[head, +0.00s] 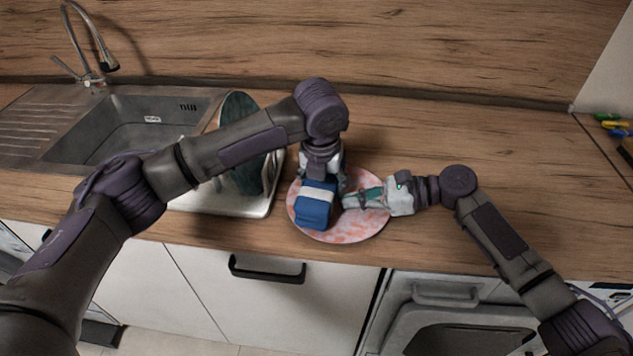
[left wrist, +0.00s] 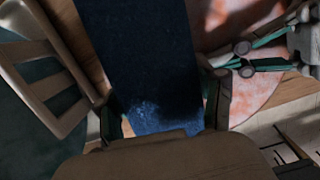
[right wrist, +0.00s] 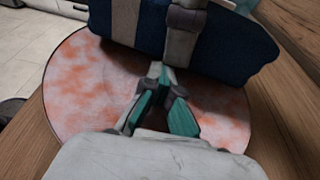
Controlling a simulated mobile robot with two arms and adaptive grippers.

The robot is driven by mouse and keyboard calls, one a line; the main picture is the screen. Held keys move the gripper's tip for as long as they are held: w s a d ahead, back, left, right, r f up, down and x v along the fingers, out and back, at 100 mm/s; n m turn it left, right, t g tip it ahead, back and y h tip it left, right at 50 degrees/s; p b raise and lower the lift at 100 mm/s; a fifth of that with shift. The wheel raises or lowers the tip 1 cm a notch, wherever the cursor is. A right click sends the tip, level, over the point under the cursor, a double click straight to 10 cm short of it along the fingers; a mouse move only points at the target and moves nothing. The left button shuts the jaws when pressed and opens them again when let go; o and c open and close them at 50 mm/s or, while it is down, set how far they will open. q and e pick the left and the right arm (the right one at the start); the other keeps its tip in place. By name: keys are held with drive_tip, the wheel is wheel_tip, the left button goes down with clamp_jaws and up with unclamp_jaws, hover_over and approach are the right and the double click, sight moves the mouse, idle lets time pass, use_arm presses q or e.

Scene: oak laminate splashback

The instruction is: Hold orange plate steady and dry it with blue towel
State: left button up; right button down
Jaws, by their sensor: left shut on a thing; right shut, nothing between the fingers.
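The orange plate (head: 357,228), mottled orange and white, lies flat on the wooden counter near its front edge. It also shows in the right wrist view (right wrist: 85,95). The blue towel (head: 314,212), folded with a white band, rests over the plate's left part. It fills the middle of the left wrist view (left wrist: 145,60). My left gripper (head: 318,180) comes down from above and is shut on the towel. My right gripper (head: 352,201) is shut with nothing between its fingers, low over the plate's middle, beside the towel. Whether its fingertips touch the plate I cannot tell.
A dish rack (head: 268,193) with a dark green plate (head: 240,110) stands left of the orange plate. The sink (head: 130,125) and faucet (head: 100,60) are farther left. Colored items (head: 612,124) lie at the far right. The counter behind and right of the plate is clear.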

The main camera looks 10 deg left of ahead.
use_arm(q)
drive_tip(key=shift+s+d+f, duration=0.1)
drive_tip(key=shift+s+d, duration=0.1)
drive_tip(key=shift+d, duration=0.3)
drive_tip(key=shift+s+d, duration=0.15)
drive_tip(key=shift+d, duration=0.35)
drive_tip(key=shift+s+d+f, duration=0.1)
drive_tip(key=shift+d, duration=0.05)
drive_tip(key=shift+w+a, duration=0.2)
drive_tip(key=shift+a, duration=0.65)
drive_tip(key=shift+w+a, duration=0.2)
drive_tip(key=shift+a, duration=0.65)
drive_tip(key=shift+w+a, duration=0.15)
drive_tip(key=shift+a, duration=0.1)
drive_tip(key=shift+d+r, duration=0.1)
drive_tip(key=shift+r, duration=0.1)
